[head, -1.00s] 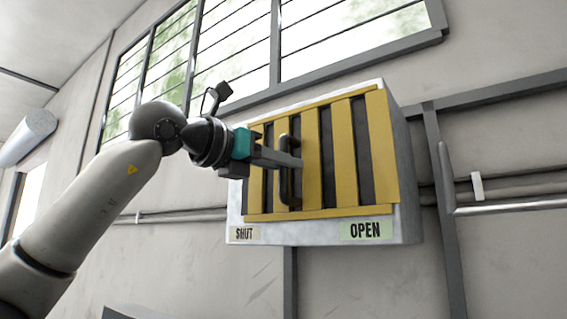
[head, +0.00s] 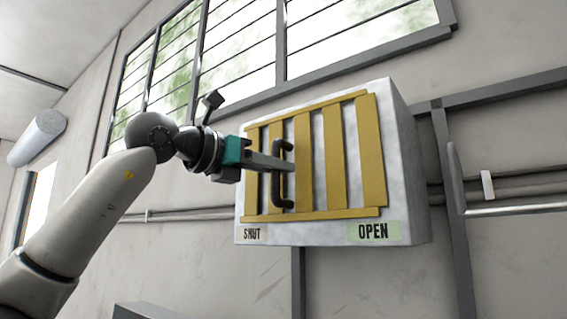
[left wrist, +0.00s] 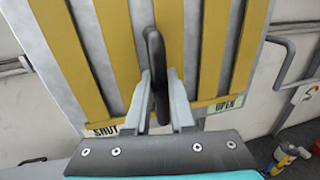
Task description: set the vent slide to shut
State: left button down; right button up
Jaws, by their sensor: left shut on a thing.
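The vent is a pale box (head: 408,190) on the wall with a yellow barred slide (head: 333,160) across its front. Light grey face shows between the bars; no dark slots are visible. A dark upright handle (head: 277,190) stands on the slide, left of its middle. A SHUT label (head: 251,233) is at the lower left and a green OPEN label (head: 373,231) at the lower right. My left gripper (head: 286,166) reaches in from the left and is shut on the handle. In the left wrist view its fingers (left wrist: 161,98) flank the handle (left wrist: 154,50). My right gripper is not visible.
A barred window (head: 250,50) is above the vent. Grey posts and pipes (head: 520,208) run along the wall to the right. A grey box top (head: 150,311) shows at the bottom. A yellow and blue object (left wrist: 285,158) lies low right in the wrist view.

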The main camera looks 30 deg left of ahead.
pick_arm(q)
jog(key=shift+a+r, duration=0.1)
jog(key=shift+a, duration=0.1)
jog(key=c, duration=0.8)
grip_release()
jog(key=shift+a, duration=0.15)
jog(key=shift+o, duration=0.2)
jog(key=b+v, duration=0.3)
jog(key=v, duration=1.2)
jog(key=shift+s, duration=0.15)
